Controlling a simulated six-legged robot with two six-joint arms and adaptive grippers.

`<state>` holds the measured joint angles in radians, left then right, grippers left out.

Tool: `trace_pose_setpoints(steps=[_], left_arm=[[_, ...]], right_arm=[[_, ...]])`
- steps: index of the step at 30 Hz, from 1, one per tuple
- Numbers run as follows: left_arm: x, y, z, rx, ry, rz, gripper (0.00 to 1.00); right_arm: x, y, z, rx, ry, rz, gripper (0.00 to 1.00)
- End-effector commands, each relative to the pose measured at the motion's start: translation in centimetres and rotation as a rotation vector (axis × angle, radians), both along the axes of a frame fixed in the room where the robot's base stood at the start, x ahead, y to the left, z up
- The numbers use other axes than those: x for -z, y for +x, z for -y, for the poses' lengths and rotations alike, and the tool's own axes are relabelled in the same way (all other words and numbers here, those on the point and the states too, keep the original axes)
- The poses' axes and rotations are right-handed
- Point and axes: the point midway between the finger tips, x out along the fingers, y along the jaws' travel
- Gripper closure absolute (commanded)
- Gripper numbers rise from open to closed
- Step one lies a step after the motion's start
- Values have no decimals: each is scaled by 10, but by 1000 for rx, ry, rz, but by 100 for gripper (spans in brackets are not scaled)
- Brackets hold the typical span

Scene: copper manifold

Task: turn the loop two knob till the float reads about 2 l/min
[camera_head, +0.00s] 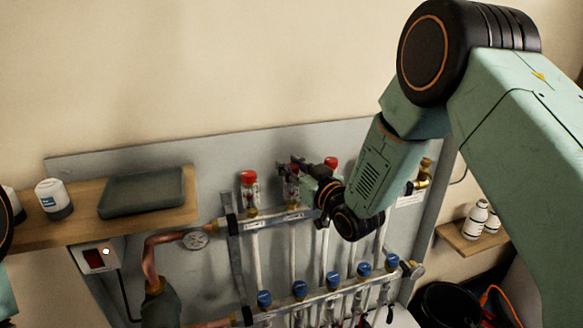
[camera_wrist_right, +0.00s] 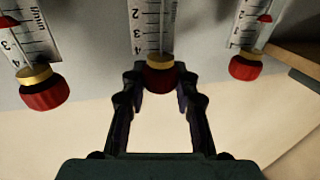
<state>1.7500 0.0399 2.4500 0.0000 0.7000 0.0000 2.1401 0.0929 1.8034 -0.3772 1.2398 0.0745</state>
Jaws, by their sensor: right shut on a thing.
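The manifold's upper bar carries a row of clear flow gauges with red knobs. My right gripper (camera_head: 290,169) is at the second red knob from the left, which its fingers partly cover in the head view. In the right wrist view, which is upside down, the fingers (camera_wrist_right: 160,80) are shut on the sides of this loop two knob (camera_wrist_right: 159,80). Its gauge (camera_wrist_right: 152,25) shows scale marks with 3 and 4 near the knob. I cannot make out its float. My left gripper is not in view.
Neighbouring red knobs (camera_head: 249,177) (camera_wrist_right: 43,93) stand close on either side. Blue caps (camera_head: 264,298) line the lower bar. A wooden shelf (camera_head: 184,212) holds a grey tray (camera_head: 140,192) and a white jar (camera_head: 53,197). White bottles (camera_head: 477,217) stand at the right.

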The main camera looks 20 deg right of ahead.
Motion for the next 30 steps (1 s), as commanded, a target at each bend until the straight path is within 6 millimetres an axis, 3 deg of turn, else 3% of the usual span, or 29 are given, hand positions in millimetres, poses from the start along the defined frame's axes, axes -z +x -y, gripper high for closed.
trace_pose_setpoints(steps=[15, 30], left_arm=[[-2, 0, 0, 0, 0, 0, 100], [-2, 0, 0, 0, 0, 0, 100]], right_arm=[[-1, 1, 2, -357, 1, 4, 100], [-2, 1, 1, -495, 3, 4, 100]])
